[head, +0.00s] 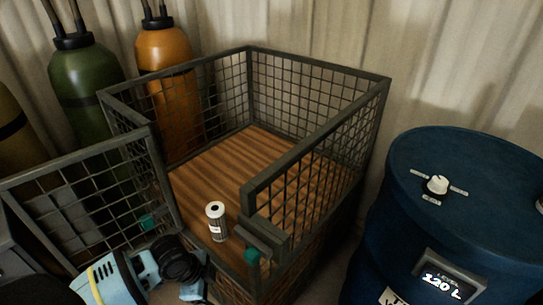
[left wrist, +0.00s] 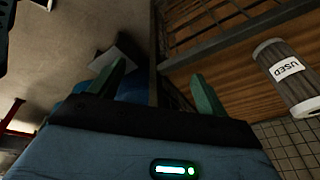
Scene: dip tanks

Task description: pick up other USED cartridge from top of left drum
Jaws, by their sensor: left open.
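A grey ribbed cylindrical cartridge (head: 216,222) with a white label stands upright on the wooden floor of a mesh cage, near its open front. In the left wrist view the cartridge (left wrist: 290,78) is at the right and its label reads USED. My left gripper (left wrist: 160,92) is open and empty, with the cartridge off to the side of its fingers. My right gripper is out of view.
The mesh cage (head: 318,78) has upright walls, and its gate (head: 85,190) swings out to the left. A green cylinder (head: 85,85) and an orange cylinder (head: 165,55) stand behind it. The drum top carries a white knob (head: 437,184); its front display reads 120 L.

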